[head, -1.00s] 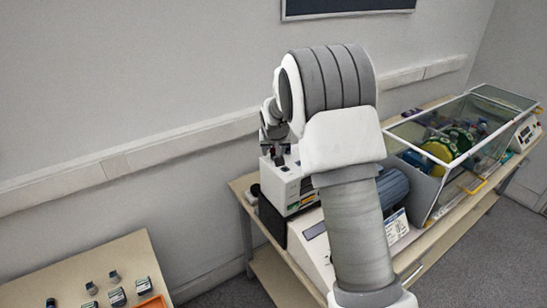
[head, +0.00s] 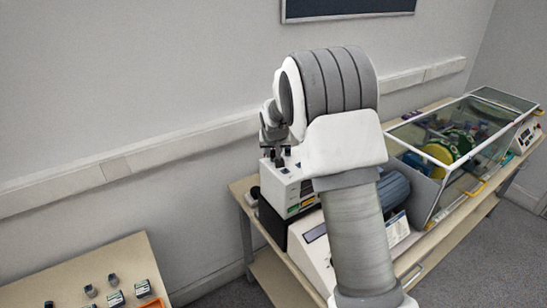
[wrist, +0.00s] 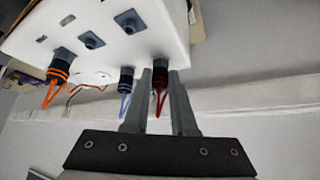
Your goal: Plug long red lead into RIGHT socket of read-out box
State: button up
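In the wrist view a white box (wrist: 105,35) fills the upper left, with plugs along its near edge. A blue-lead plug (wrist: 125,80) stands just left of the fingers. An orange-lead plug (wrist: 58,70) is farther left.
A sloped white unit (head: 314,250) stands in front of the box in the head view. A clear-walled case (head: 420,190) with coloured parts is to the right. A side table (head: 60,285) with small blocks is at the lower left. A wall rail (head: 180,137) runs behind.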

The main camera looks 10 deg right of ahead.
grip_shut()
jog(key=shift+r, duration=0.3)
dwell(0.3)
jog(key=shift+r+p, duration=0.65)
jog(key=shift+r, duration=1.05)
